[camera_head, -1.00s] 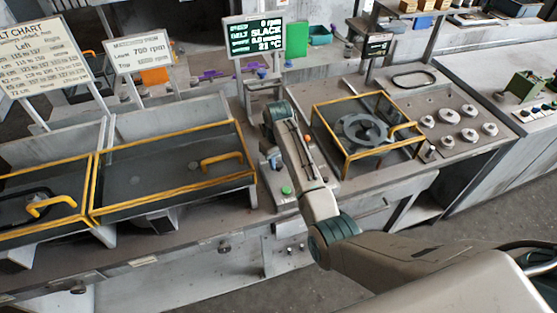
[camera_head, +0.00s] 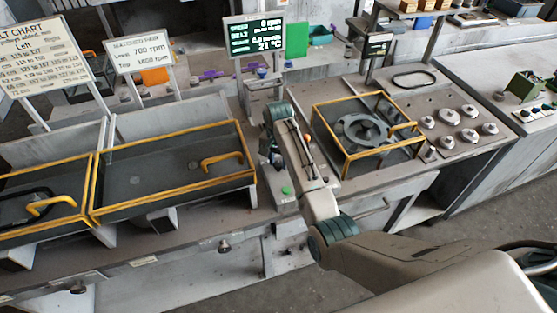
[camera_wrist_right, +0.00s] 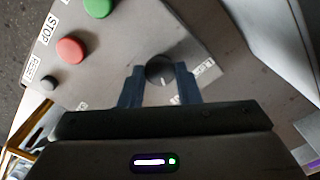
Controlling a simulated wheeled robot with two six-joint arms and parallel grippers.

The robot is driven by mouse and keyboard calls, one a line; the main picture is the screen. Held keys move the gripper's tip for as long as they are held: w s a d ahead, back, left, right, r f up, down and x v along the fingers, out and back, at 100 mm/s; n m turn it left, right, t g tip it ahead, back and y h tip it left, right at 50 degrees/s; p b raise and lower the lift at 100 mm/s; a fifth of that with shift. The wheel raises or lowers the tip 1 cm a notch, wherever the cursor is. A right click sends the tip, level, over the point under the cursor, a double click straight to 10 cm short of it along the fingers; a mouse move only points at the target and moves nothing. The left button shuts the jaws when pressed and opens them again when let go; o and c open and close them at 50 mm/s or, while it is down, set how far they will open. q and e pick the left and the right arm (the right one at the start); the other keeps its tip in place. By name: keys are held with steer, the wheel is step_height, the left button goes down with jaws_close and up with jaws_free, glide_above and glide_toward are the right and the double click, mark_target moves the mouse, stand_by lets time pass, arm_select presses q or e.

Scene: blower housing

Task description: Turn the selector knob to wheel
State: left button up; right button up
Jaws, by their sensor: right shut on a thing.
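The black selector knob (camera_wrist_right: 160,70) sits on a grey control panel in the right wrist view, with a pale pointer line on its lower part. My right gripper (camera_wrist_right: 161,84) is shut on the knob, with one dark finger on each side. Small white labels beside the knob are partly hidden by the fingers and too blurred to read. In the head view my right gripper (camera_head: 275,158) is down at the panel between the two caged stations, largely hidden by my own wrist. My left gripper is not in view.
Next to the knob are a red button (camera_wrist_right: 71,50), a green button (camera_wrist_right: 98,7) and a small black button (camera_wrist_right: 48,84). A yellow-edged cage (camera_head: 345,160) stands right of my wrist, and a yellow-edged guard (camera_head: 172,194) left. A display (camera_head: 254,37) stands behind.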

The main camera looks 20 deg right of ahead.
steer(key=m, duration=1.2)
steer(key=shift+m, duration=0.3)
stand_by(0.4)
steer(key=o, duration=1)
